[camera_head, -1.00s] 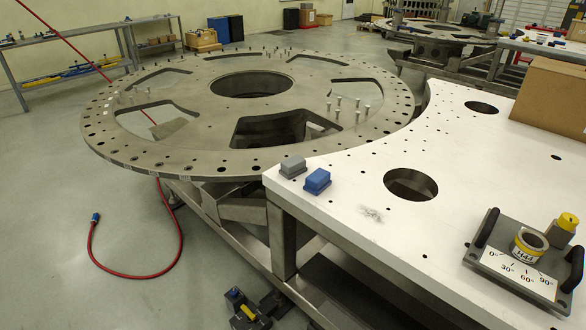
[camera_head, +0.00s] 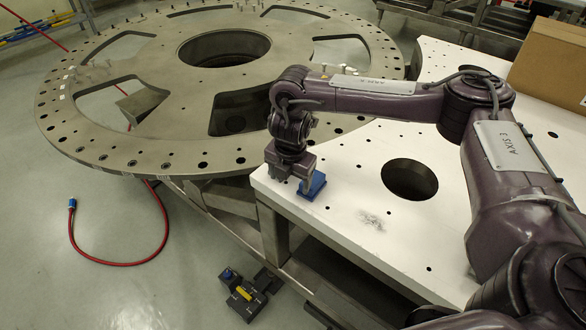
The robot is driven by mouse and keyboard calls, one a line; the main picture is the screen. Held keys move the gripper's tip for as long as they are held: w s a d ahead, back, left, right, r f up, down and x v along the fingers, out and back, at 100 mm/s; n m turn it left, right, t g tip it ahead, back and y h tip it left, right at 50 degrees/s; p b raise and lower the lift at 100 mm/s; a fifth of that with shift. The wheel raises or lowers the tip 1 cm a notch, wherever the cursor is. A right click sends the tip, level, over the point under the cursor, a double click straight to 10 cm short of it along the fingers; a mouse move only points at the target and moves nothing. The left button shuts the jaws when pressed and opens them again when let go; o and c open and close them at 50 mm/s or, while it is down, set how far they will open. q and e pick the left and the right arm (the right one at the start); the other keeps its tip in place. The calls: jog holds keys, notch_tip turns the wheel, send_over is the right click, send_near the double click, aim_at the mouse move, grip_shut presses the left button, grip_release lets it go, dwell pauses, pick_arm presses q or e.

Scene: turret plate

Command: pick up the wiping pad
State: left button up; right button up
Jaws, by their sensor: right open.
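A blue pad-like block (camera_head: 316,187) lies on the white plate near its left front corner. My right gripper (camera_head: 294,182) is low over that corner, pointing down, with its jaws open. One finger stands close against the left side of the blue block; I cannot tell if they touch. The grey block beside the blue one is hidden behind my gripper, so I cannot see whether it is between the fingers. My left gripper is not in view.
The round metal turret plate (camera_head: 110,150) lies behind, with upright pins. A cardboard box (camera_head: 550,60) stands at the back right. A red hose (camera_head: 125,262) lies on the floor.

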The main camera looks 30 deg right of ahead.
jog(key=shift+m+g+h, duration=0.4)
jog(key=shift+m+g, duration=0.1)
jog(key=shift+m, duration=0.1)
jog(key=d+r, duration=0.1)
jog(key=d, duration=0.1)
jog(key=d+r, duration=0.1)
jog(key=d, duration=0.3)
jog(key=shift+w+d+r, duration=0.1)
jog(key=shift+d+r, duration=0.15)
jog(key=shift+r, duration=0.15)
jog(key=shift+s+d+f+b, duration=0.1)
jog(key=shift+s+f+b, duration=0.05)
jog(key=shift+s+b, duration=0.2)
jog(key=f, duration=0.5)
jog(key=shift+w, duration=0.25)
jog(key=shift+f, duration=0.45)
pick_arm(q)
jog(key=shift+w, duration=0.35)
pick_arm(e)
jog(key=shift+d+f, duration=0.1)
jog(key=shift+f, duration=0.45)
jog(key=c, duration=1.1)
jog(key=shift+w+r, duration=0.1)
jog(key=shift+r, duration=0.5)
pick_arm(q)
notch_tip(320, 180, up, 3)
jog(key=p, duration=0.3)
pick_arm(e)
notch_tip(320, 180, up, 19)
